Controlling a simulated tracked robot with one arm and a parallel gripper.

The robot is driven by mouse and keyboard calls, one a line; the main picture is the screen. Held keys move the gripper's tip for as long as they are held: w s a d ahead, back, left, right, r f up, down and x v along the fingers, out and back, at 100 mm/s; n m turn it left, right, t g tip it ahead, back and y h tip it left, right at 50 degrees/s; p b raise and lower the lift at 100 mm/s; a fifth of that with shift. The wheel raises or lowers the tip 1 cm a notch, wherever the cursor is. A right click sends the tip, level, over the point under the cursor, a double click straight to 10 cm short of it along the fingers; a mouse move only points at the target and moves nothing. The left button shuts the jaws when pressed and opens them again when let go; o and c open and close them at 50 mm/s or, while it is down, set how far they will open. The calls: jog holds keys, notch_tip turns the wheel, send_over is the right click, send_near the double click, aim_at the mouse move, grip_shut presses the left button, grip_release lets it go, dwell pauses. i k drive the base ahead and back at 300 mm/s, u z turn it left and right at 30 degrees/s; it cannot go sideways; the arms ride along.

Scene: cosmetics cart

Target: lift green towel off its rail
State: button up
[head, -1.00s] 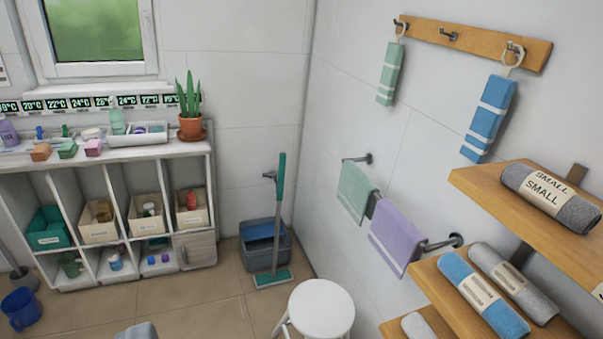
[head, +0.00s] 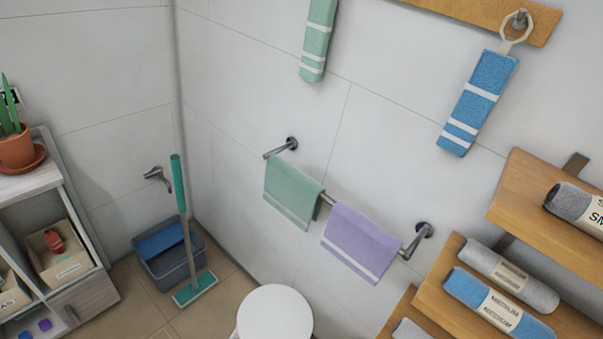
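A green towel (head: 292,190) with a pale stripe near its lower edge hangs folded over the left part of a metal rail (head: 326,199) on the tiled wall. A lilac towel (head: 361,242) hangs on the same rail to its right, with a small gap between them. Another green striped towel (head: 317,42) hangs higher up, its top cut off by the picture edge. My gripper is not in view, and nothing touches the green towel on the rail.
A round white stool (head: 274,315) stands below the rail. Wooden shelves (head: 540,216) with rolled towels jut out at the right. A blue striped towel (head: 479,102) hangs from a hook board (head: 480,14). A mop (head: 185,235) and bucket (head: 172,262) stand in the corner.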

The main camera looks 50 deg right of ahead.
aim_at(294, 194)
jog(key=z, duration=0.45)
jog(key=i, duration=1)
jog(key=z, duration=0.55)
